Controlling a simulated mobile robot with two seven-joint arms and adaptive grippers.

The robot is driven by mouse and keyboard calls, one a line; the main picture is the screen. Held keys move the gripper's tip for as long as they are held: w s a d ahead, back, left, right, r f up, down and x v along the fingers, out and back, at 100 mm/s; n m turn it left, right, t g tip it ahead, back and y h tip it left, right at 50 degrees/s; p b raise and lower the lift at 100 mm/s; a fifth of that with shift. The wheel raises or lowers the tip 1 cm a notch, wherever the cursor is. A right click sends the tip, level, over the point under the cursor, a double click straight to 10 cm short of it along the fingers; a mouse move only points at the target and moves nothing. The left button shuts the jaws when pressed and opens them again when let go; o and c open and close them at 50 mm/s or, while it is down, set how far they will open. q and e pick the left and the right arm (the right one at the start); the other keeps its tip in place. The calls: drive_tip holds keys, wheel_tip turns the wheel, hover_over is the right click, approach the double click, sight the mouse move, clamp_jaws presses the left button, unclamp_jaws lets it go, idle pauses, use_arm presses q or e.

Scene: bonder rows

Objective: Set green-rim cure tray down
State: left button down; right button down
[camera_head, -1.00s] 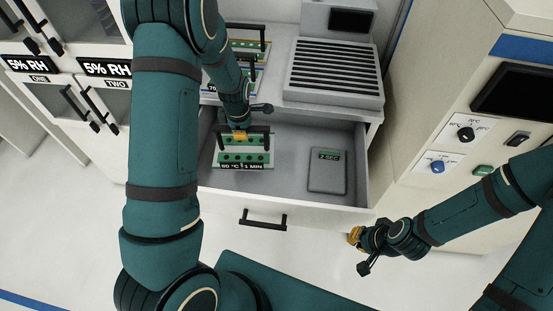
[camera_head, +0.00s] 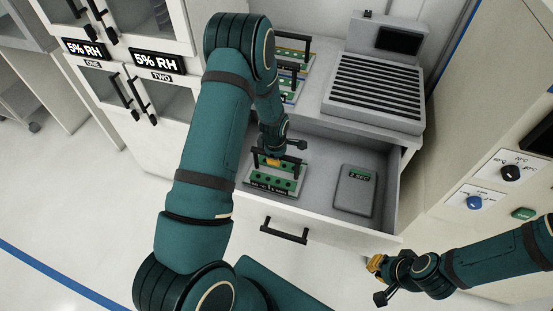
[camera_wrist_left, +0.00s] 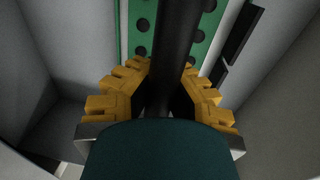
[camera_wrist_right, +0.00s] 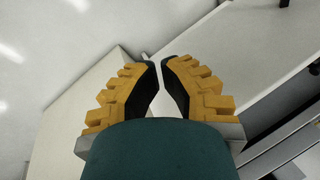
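The green-rim cure tray (camera_head: 271,183), with a green dotted board and a black handle, is inside the open drawer (camera_head: 318,216), at its left. My left gripper (camera_head: 268,161) reaches down to the handle. In the left wrist view the black handle (camera_wrist_left: 174,45) runs between the yellow fingers (camera_wrist_left: 168,88), which close around it; the green board (camera_wrist_left: 140,30) shows behind. I cannot tell whether the tray touches the drawer floor. My right gripper (camera_head: 375,265) is empty, outside the drawer's front right; its fingertips (camera_wrist_right: 158,65) are nearly together.
A grey block marked 2 SEC (camera_head: 355,190) lies in the drawer's right part. Other trays stand on the counter behind, one with a blue rim (camera_head: 290,88). A vented machine (camera_head: 376,92) stands behind right. Bare drawer floor lies between the tray and the block.

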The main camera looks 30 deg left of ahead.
use_arm(q)
drive_tip(key=shift+f, duration=0.15)
drive_tip(key=c, duration=1.6)
unclamp_jaws()
drive_tip(key=o, duration=0.5)
drive_tip(key=shift+c, duration=0.2)
drive_tip(key=shift+r, duration=0.35)
wheel_tip(320, 180, up, 12)
drive_tip(key=s+p, duration=0.1)
drive_tip(key=p, duration=0.1)
drive_tip(key=shift+s+d+f, duration=0.2)
drive_tip(key=shift+f, duration=0.05)
